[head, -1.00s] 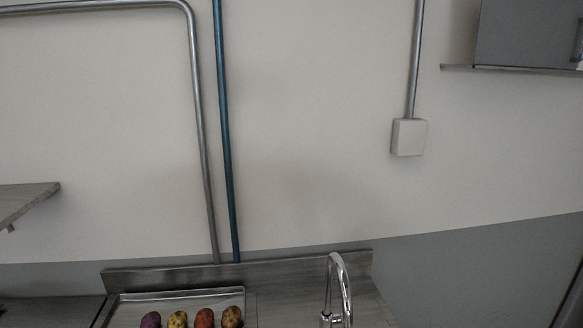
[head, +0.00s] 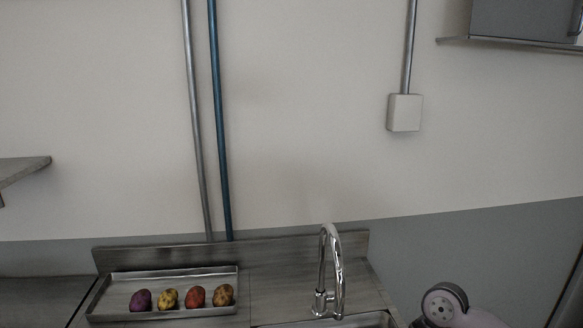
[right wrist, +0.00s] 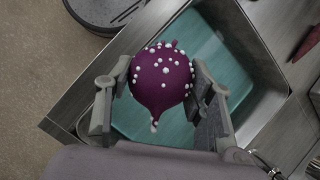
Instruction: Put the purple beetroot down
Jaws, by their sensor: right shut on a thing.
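The purple beetroot (right wrist: 161,78) is round with a thin tapering root and is dotted with small white beads. It shows in the right wrist view. My right gripper (right wrist: 163,88) is shut on it, one finger on each side, with the root pointing to the lower edge of the picture. The beetroot is over the sink basin (right wrist: 262,62), which has a teal bottom or teal water in it. I cannot tell how high above it the beetroot is. In the head view the beetroot and both grippers are out of sight.
In the head view, a metal tray (head: 112,300) on the counter holds a row of potatoes, purple (head: 141,300), yellow (head: 168,299), red (head: 195,297) and brown (head: 223,295). A tall curved tap (head: 325,265) stands right of it. A reddish pointed thing (right wrist: 306,42) lies on the counter.

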